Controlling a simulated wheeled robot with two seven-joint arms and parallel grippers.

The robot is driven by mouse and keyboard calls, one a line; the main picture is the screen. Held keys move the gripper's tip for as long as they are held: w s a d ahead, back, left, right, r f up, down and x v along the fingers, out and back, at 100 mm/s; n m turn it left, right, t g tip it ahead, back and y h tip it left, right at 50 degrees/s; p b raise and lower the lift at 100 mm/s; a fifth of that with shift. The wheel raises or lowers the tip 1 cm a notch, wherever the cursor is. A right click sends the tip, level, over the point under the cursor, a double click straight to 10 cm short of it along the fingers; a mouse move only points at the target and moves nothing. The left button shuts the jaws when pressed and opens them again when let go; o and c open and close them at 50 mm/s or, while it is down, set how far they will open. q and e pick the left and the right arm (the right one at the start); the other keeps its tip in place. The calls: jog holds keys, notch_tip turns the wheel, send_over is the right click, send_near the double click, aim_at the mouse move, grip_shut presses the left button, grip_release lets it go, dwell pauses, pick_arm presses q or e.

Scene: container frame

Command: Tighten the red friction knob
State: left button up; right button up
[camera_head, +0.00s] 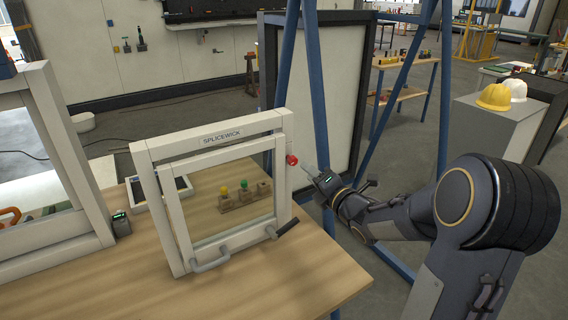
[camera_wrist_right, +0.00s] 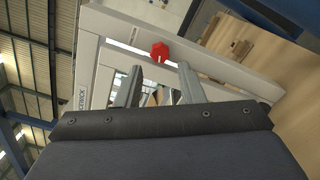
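The red friction knob (camera_head: 291,160) sits on the right upright of the white frame marked SPLICEWICK (camera_head: 168,215), near its top corner. My right gripper (camera_head: 309,170) is just to the right of the knob, pointing at it. In the right wrist view the red knob (camera_wrist_right: 159,51) shows beyond and between the two fingertips of my right gripper (camera_wrist_right: 160,78). The fingers are spread apart with a gap between them, and nothing is held. The knob appears apart from the fingers. My left gripper is not in view.
The frame stands on a wooden table (camera_head: 290,280). A grey handle (camera_head: 212,262) and a black lever (camera_head: 287,228) are at its lower edge. Behind it are yellow and green knobs on wooden blocks (camera_head: 245,196). Another white frame (camera_head: 60,170) stands left. Blue posts (camera_head: 318,100) rise behind.

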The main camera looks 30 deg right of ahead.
aim_at(295, 162)
jog(key=w, duration=0.2)
jog(key=w+p, duration=0.1)
jog(key=w, duration=0.3)
jog(key=shift+w+a+p, duration=0.2)
jog(key=shift+a+p, duration=0.1)
jog(key=c, duration=0.7)
jog(key=shift+f+m+b, duration=0.15)
jog(key=shift+m+b, duration=0.15)
jog(key=shift+b, duration=0.4)
jog(key=m+b, duration=0.3)
jog(key=b, duration=0.1)
jog(key=shift+f+m+b, duration=0.1)
jog(key=shift+m+b, duration=0.9)
jog(key=shift+m, duration=0.3)
jog(key=shift+m+b, duration=0.4)
jog(key=shift+m, duration=0.6)
